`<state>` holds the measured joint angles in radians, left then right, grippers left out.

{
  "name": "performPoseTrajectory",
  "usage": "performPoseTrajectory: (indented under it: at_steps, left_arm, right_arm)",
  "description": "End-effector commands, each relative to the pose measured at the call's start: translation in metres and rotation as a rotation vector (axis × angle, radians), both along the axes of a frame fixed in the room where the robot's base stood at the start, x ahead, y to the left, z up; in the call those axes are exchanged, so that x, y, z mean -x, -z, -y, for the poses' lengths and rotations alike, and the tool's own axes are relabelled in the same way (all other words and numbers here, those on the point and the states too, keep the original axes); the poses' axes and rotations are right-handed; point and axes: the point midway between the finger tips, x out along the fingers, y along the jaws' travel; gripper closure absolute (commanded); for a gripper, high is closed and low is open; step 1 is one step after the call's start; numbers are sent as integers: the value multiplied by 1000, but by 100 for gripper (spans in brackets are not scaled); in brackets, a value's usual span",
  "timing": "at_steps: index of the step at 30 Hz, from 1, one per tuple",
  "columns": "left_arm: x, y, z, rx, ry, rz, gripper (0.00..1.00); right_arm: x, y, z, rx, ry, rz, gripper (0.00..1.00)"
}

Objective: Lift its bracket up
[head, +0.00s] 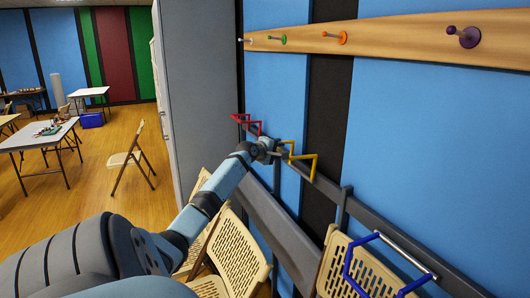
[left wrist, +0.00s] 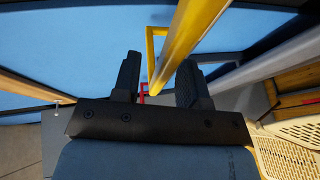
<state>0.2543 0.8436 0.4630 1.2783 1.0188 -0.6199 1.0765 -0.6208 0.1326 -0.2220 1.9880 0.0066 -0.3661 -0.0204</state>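Three coloured brackets sit along a dark rail on the blue wall. The red bracket (head: 246,124) is farthest, the yellow bracket (head: 302,162) is in the middle, and the blue bracket (head: 348,262) is nearest, at lower right. My left gripper (head: 270,148) is just left of the yellow bracket. In the left wrist view its two fingers (left wrist: 160,78) are apart, with the yellow bracket (left wrist: 190,38) crossing the space between and above them. I cannot tell whether they touch it. A small part of the red bracket (left wrist: 142,98) shows beyond. My right gripper is not in view.
Folded tan chairs (head: 236,252) lean below the dark rail (head: 328,187). A wooden peg board (head: 400,42) with coloured pegs runs above. A grey partition (head: 197,90) stands left of the wall. Tables and a chair (head: 127,157) stand on the open floor at left.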

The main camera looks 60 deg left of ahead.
Motion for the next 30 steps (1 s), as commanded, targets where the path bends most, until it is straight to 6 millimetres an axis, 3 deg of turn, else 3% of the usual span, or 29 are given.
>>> performPoseTrajectory:
  at_steps: [9, 15, 21, 30]
  left_arm:
    - [65, -13, 23, -3, 1, -2, 61]
    - [97, -23, 33, -2, 1, 0, 61]
    - [111, -28, 38, -2, 1, 0, 61]
    - [112, -28, 38, -2, 0, -1, 61]
  right_arm:
    - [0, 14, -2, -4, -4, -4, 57]
    - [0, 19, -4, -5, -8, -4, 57]
    - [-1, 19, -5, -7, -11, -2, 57]
    - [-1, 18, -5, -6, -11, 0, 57]
